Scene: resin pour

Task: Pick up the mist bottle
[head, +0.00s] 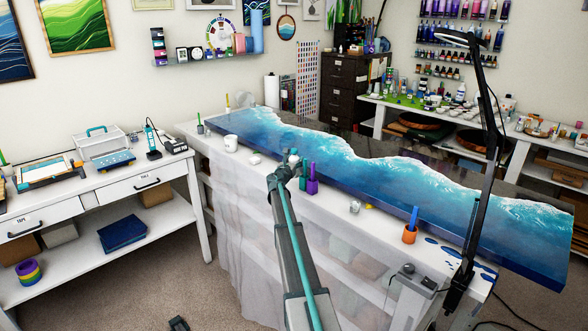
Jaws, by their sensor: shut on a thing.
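My arm reaches up from the bottom of the head view to the near edge of the long white table (335,207). My gripper (291,168) is at that edge, small and seen from behind. It is shut on a pale thing, most likely the mist bottle (293,155), of which only a little shows above the gripper. The rest is hidden behind the gripper and wrist. I cannot tell whether the bottle touches the table.
A white cup (231,143) is to the left. An orange cup (410,235) and a black lamp (484,150) are at the right. A blue wave panel (400,190) fills the table behind. Plastic sheeting hangs in front.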

